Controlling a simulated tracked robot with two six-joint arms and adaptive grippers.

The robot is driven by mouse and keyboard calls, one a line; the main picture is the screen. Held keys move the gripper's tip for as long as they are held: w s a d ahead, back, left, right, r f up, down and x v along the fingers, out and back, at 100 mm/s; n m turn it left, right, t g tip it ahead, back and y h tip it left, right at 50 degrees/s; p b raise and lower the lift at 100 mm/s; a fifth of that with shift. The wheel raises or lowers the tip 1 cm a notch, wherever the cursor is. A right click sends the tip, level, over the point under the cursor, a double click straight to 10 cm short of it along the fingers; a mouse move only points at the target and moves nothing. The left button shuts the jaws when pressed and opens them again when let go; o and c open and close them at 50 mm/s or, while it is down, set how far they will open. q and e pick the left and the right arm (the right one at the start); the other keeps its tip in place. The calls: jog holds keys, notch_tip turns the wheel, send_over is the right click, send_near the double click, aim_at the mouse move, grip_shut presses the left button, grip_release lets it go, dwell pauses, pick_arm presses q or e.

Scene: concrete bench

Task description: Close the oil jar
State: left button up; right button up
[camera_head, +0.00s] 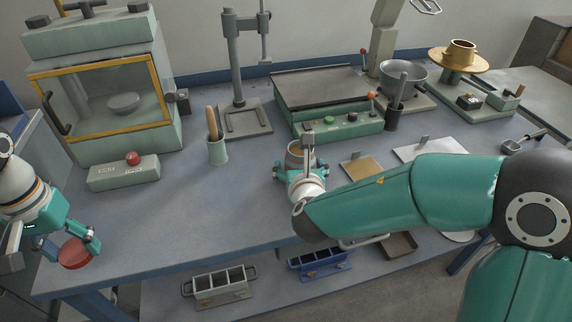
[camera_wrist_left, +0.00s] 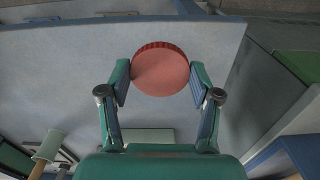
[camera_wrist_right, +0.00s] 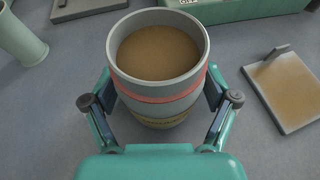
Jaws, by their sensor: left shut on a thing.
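A tan plate (camera_head: 361,166) and a white plate (camera_head: 430,149) lie right of the jar. A green device (camera_head: 340,127) stands behind it. A cup with a tool (camera_head: 217,151) and a box with a red button (camera_head: 124,173) stand left. The bench between is clear.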

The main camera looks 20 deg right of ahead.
jog(key=c, duration=1.1)
jog(key=shift+o, duration=0.2)
jog(key=shift+r, duration=0.2)
pick_arm(q)
notch_tip(320, 180, up, 7)
jog(key=p, duration=0.6)
jog(key=shift+f+p, duration=0.1)
jog(key=shift+p, duration=0.3)
pick_arm(e)
notch_tip(320, 180, up, 20)
jog(key=shift+f, duration=0.15)
jog(key=o, duration=0.6)
jog(key=c, duration=0.9)
